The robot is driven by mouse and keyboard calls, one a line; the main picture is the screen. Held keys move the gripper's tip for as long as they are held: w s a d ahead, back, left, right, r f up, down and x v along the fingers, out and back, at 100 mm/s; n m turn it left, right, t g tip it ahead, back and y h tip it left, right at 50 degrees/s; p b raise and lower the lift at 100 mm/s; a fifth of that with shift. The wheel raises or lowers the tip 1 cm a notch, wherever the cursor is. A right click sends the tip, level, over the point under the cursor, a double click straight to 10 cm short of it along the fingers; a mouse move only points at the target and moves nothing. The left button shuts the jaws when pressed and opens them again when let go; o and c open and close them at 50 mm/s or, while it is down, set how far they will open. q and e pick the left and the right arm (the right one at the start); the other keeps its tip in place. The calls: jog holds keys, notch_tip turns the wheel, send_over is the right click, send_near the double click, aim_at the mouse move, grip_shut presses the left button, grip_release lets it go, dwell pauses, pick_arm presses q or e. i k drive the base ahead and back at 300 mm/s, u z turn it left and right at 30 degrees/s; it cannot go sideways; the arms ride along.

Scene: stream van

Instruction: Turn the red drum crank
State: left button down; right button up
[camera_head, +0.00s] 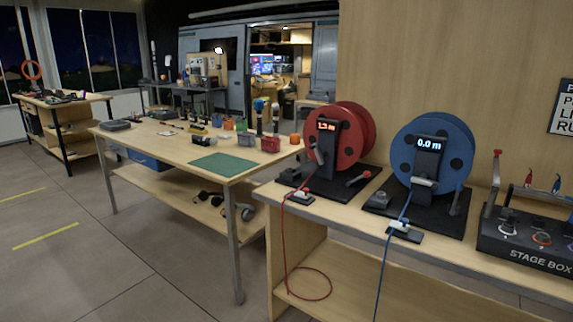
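The red drum (356,137) stands upright on a black base at the left end of the near wooden bench. A dark post in front of it carries a lit display (327,126) that seems to read 1.3 m. A grey crank handle (317,153) shows at the post's left side. A lever with a red end (359,178) lies low at the base's right. A red cable (284,235) runs from a small block over the bench edge and coils on the lower shelf. Neither of my grippers shows in this view.
A blue drum (452,145) with a 0.0 m display stands to the right, its blue cable (383,258) hanging down. A stage box (527,240) sits at the far right. A table with a green mat (223,164) stands left. The floor (130,265) in front is clear.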

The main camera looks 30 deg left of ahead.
aim_at(320, 156)
jog(key=u, duration=1.05)
jog(key=i, duration=1.1)
jog(key=z, duration=0.25)
